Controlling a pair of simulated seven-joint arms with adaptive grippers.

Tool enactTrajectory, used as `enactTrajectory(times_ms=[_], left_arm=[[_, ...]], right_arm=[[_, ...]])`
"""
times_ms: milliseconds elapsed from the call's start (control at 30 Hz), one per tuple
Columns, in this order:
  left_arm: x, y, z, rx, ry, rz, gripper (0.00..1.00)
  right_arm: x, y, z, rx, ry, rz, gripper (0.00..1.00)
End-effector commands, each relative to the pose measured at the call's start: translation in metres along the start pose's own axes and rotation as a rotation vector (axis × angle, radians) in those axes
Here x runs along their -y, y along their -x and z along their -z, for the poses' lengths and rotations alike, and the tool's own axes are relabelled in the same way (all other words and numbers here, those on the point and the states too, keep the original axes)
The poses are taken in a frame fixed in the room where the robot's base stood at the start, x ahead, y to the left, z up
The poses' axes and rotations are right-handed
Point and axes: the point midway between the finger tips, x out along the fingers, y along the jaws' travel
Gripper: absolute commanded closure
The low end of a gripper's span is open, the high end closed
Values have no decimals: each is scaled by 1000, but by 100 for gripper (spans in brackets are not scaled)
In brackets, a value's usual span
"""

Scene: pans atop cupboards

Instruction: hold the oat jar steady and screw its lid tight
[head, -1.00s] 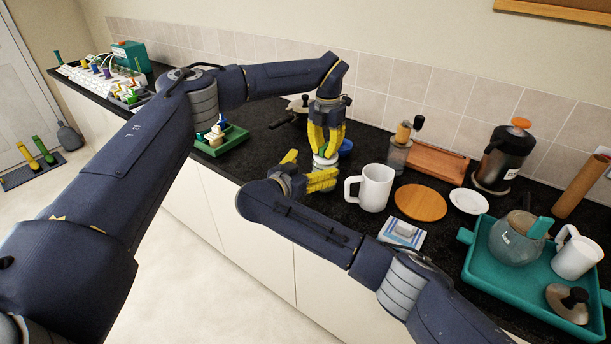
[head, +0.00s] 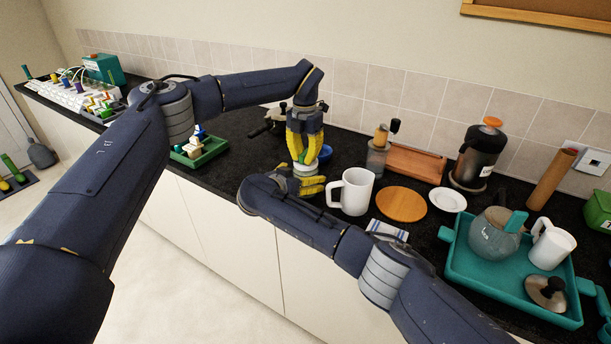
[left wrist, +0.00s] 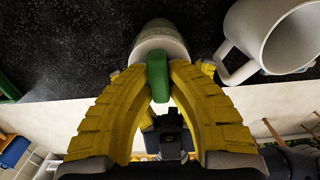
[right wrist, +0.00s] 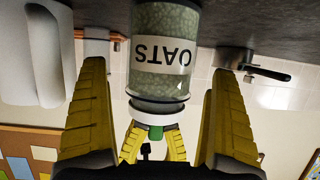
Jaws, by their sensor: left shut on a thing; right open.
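The oat jar, a clear jar with an OATS label (right wrist: 160,55), appears upside down in the right wrist view. Its pale lid (left wrist: 160,42) has a green knob (left wrist: 157,76). My left gripper (head: 304,165) reaches down from above, and its yellow fingers are shut on the knob. The lid sits at the jar's mouth; I cannot tell how tightly. My right gripper (right wrist: 158,72) is open, one finger on each side of the jar, with gaps showing. In the head view, my grippers and right forearm hide most of the jar.
A white mug (head: 352,192) stands close right of the jar, with a round wooden board (head: 401,205) beyond it. A blue bowl (head: 325,153) and a dark-handled pan (head: 268,127) are behind. A green tray (head: 200,152) lies left and a teal tray (head: 500,285) far right.

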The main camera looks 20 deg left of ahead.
Motion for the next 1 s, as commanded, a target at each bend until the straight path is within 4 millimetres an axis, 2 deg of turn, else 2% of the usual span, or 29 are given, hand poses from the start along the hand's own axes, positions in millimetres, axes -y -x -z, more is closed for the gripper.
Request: enactTrajectory(times_ms=[100,300,767,1000], left_arm=[[0,-1,0,-1,0,0,100],[0,-1,0,-1,0,0,100],[0,-1,0,-1,0,0,100],[0,-1,0,-1,0,0,100]], right_arm=[[0,-12,0,-1,2,-3,4],[0,-24,0,-1,1,-1,4],[0,-28,0,0,-1,1,5],[0,-28,0,0,-1,1,33]])
